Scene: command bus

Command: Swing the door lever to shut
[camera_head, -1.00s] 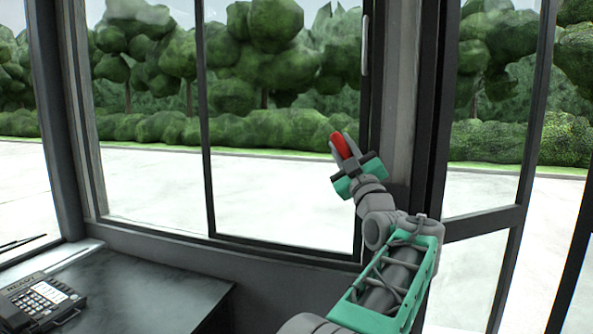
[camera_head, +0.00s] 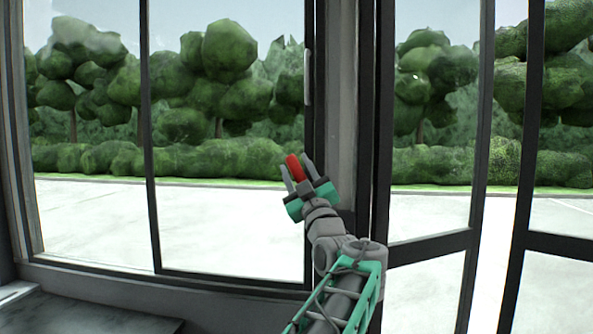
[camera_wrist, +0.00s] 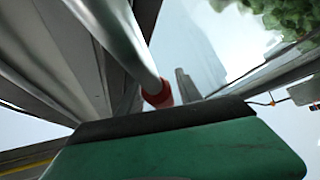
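The red-ended lever (camera_head: 294,167) shows in the head view as a short red bar in front of the window. My gripper (camera_head: 297,167) has a grey finger on each side of it, spread apart. In the wrist view, a pale rod ends in a red tip (camera_wrist: 158,96) just beyond the gripper's green body. One dark finger (camera_wrist: 186,86) stands right of the red tip, seemingly with a small gap. The other finger is not clear there. Whether either finger touches the lever I cannot tell. The dark-framed glass door (camera_head: 428,246) stands to the right of my arm.
A slim vertical handle (camera_head: 308,77) is on the window frame above my gripper. A dark desk edge (camera_head: 100,318) is at the lower left. More glass panels stand at the right.

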